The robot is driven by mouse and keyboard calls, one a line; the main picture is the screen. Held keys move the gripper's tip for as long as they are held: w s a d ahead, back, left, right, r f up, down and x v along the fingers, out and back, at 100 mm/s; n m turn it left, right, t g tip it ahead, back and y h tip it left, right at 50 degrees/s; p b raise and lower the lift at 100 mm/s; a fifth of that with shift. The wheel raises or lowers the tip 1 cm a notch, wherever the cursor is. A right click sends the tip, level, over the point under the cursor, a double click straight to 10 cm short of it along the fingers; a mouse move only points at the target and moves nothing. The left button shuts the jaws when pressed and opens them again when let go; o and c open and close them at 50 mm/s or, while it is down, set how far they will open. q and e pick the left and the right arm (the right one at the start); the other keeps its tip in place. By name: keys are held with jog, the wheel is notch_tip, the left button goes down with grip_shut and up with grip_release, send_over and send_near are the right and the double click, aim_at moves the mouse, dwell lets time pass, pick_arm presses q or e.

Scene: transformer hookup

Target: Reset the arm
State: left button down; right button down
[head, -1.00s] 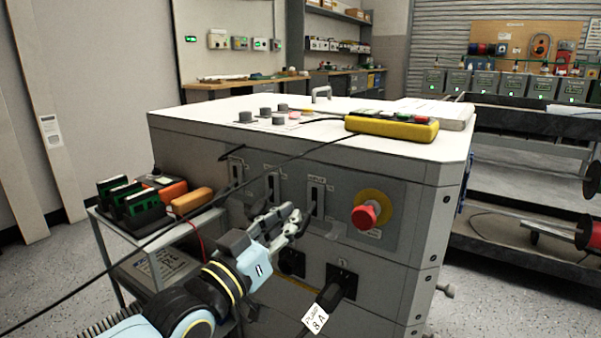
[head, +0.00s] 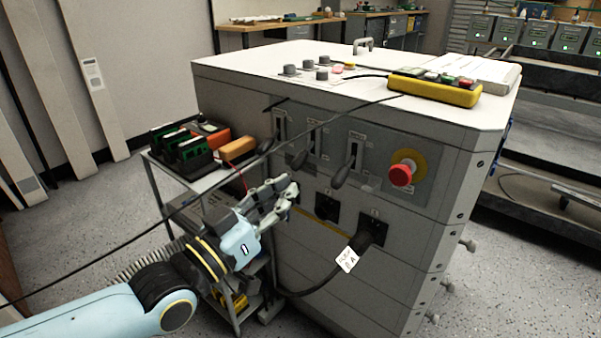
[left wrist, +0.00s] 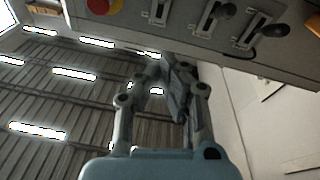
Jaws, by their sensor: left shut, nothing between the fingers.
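My left gripper (head: 291,188) is in front of the grey transformer cabinet (head: 350,265), below the row of lever switches. Its fingers look closed and hold nothing; they also show in the left wrist view (left wrist: 170,72). The right lever switch (head: 350,158), the middle one (head: 313,142) and the left one (head: 279,126) have dark handles that point outward and down. A black plug (head: 366,238) with a white tag (head: 347,260) sits in the right socket. My right gripper is out of view.
A red stop button (head: 401,175) sits right of the levers. A yellow pendant (head: 435,88) lies on the cabinet top. A small cart (head: 160,180) with green-and-black modules (head: 184,147) stands left of the cabinet. A black cable crosses the cabinet front. Floor at left is clear.

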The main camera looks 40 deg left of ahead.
pick_arm(q)
jog(key=shift+s+f, duration=0.1)
jog(key=shift+s, duration=0.2)
dwell(0.4)
jog(key=s+a+f+g+y+p, duration=0.1)
jog(key=s+f+g+p, duration=0.35)
jog(key=f, duration=0.95)
jog(key=s+a+f+g+y+p, duration=0.1)
jog(key=s+f+g, duration=0.5)
jog(key=f, duration=0.8)
jog(key=s+f+m+g, duration=0.1)
jog(key=s+f+g, duration=0.3)
jog(key=s, duration=1)
jog(key=s+d+f+m+g, duration=0.1)
jog(key=s+f+g, duration=0.4)
jog(key=s+f, duration=0.4)
jog(key=s, duration=0.6)
jog(key=shift+f, duration=0.3)
